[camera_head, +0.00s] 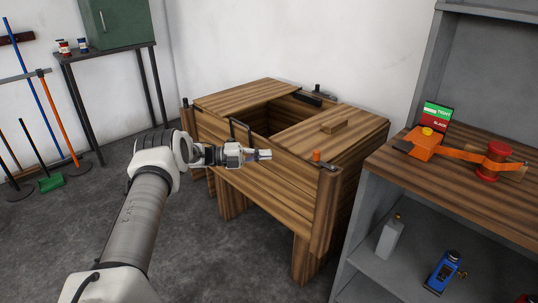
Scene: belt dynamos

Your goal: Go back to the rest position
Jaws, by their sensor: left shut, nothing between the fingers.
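My left arm comes in from the lower left, and its gripper (262,155) is shut and empty. It points to the right in front of the near side of a wooden bench (350,160) with an open rectangular well in its top. From this view I cannot tell whether the gripper touches the bench. My right gripper is not in view.
A grey shelf unit with a wooden top (450,185) stands at the right, holding an orange belt device (428,144) with a red roller (493,163). A dark side table (105,53) and brooms stand at the left. Grey floor (215,265) is free in front.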

